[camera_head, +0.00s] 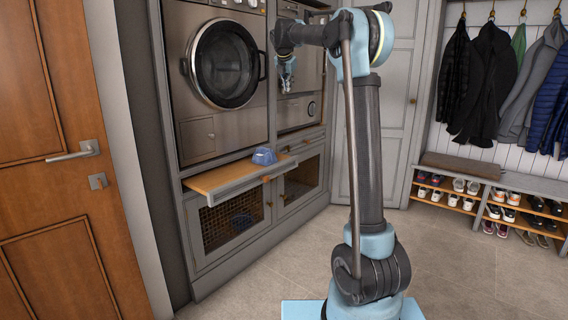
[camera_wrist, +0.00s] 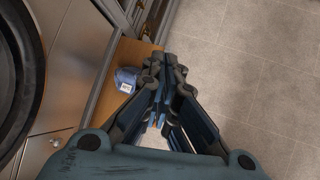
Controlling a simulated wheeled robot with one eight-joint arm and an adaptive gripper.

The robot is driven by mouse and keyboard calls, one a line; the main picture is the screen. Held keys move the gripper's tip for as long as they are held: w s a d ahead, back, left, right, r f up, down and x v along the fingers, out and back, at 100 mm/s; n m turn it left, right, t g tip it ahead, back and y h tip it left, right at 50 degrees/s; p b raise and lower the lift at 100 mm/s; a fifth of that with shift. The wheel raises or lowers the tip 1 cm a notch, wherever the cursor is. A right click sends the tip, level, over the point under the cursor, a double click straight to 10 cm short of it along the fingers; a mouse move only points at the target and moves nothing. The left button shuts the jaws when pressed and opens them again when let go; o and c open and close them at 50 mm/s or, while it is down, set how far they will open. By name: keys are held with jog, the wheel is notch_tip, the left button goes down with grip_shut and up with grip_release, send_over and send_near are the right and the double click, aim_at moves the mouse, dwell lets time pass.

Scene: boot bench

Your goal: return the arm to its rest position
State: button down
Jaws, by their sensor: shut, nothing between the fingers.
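My gripper (camera_head: 286,84) hangs at the end of my raised arm, in front of the stacked machines and above a pull-out wooden shelf. In the wrist view my gripper (camera_wrist: 166,92) has its fingers together, with nothing between them. My arm is bent, with its upper part reaching left in the head view. A blue object (camera_head: 264,156), perhaps a cap, sits on the pull-out shelf (camera_head: 225,177), below and apart from my gripper. The blue object also shows in the wrist view (camera_wrist: 127,80) with a white label, left of the fingers.
A front-loading machine (camera_head: 225,65) stands left of my gripper. Mesh-front cabinets (camera_head: 232,222) are under the shelf. A wooden door (camera_head: 55,150) is at far left. Coats (camera_head: 484,85) hang above a shoe bench (camera_head: 468,166) at right. The tiled floor (camera_head: 460,270) between is clear.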

jog(key=s+d+f+m+g, duration=0.1)
jog(key=s+d+f+m, duration=0.4)
jog(key=s, duration=0.5)
jog(key=s+d+f+m+g, duration=0.1)
jog(key=s+d+f+m, duration=0.35)
jog(key=s, duration=0.65)
jog(key=s+d+f+m+g, duration=0.1)
jog(key=s+d+f+m, duration=0.35)
jog(key=s, duration=0.55)
jog(key=s+d+f+m+g, duration=0.1)
jog(key=s+f+m, duration=0.6)
jog(key=s+f, duration=0.6)
jog(key=s+d+f+m+g+y, duration=0.1)
jog(key=s+d+f+m, duration=0.1)
jog(key=s+f+m, duration=0.5)
jog(key=s+f, duration=0.6)
jog(key=s, duration=0.4)
jog(key=shift+d+f+m, duration=0.25)
jog(key=shift+f+m, duration=0.05)
jog(key=shift+m, duration=0.1)
